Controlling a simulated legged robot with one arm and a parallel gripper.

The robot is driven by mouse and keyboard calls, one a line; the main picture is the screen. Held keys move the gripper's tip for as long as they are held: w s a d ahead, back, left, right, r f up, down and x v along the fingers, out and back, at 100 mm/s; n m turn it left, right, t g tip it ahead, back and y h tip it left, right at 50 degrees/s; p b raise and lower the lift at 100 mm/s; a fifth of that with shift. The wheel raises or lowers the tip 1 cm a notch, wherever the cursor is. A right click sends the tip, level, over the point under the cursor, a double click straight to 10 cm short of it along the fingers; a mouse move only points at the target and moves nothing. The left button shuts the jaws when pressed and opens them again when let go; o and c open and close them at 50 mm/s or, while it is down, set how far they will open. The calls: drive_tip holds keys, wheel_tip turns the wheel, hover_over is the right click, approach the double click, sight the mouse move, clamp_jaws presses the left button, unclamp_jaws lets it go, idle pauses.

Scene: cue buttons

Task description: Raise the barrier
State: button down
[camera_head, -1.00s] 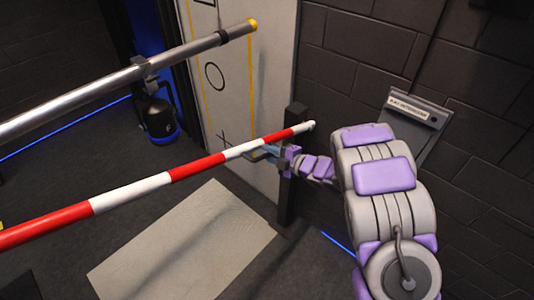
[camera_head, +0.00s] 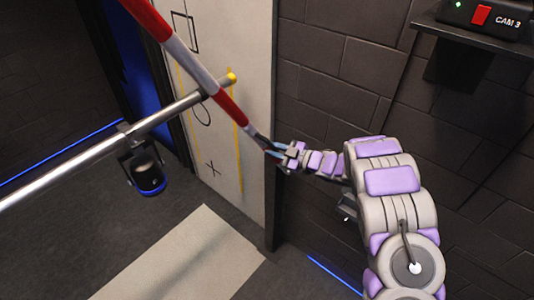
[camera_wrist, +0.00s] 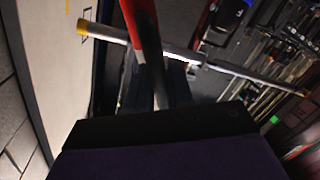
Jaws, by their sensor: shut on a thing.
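The barrier (camera_head: 185,58) is a red-and-white striped pole. In the head view it slants from the upper left down to my gripper (camera_head: 279,151). My gripper is shut on the barrier near its lower right end; the fingers partly hide that end. In the wrist view the barrier (camera_wrist: 146,38) runs up from between the dark fingers (camera_wrist: 158,88), with a red part at the top and a pale part lower down. The barrier's far end is out of view in the head view.
A silver rail (camera_head: 110,142) with a yellow tip crosses behind the barrier. A pale panel (camera_head: 240,50) with drawn shapes stands behind it. A dark brick wall (camera_head: 340,75) is at right, with a "CAM 3" box (camera_head: 485,18) on a shelf. A pale mat (camera_head: 185,265) lies on the floor.

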drive_tip(key=shift+w+d+r+m+p, duration=0.3)
drive_tip(key=shift+w+d+r+p, duration=0.1)
drive_tip(key=shift+w+d+p, duration=0.15)
drive_tip(key=shift+w+d+r+m+p, duration=0.3)
drive_tip(key=shift+w+d+r+p, duration=0.1)
drive_tip(key=shift+w+d, duration=0.15)
drive_tip(key=shift+w+d+r+p, duration=0.1)
drive_tip(key=shift+w+d+p, duration=0.4)
drive_tip(key=shift+w, duration=0.2)
drive_tip(key=shift+m, duration=0.3)
drive_tip(key=c, duration=1.4)
unclamp_jaws()
drive_tip(key=shift+o, duration=1.1)
drive_tip(key=shift+w+d+y, duration=0.15)
drive_tip(key=shift+w+y, duration=0.05)
drive_tip(key=shift+y, duration=0.1)
drive_tip(key=shift+s+d+r, duration=0.1)
drive_tip(key=shift+s, duration=0.05)
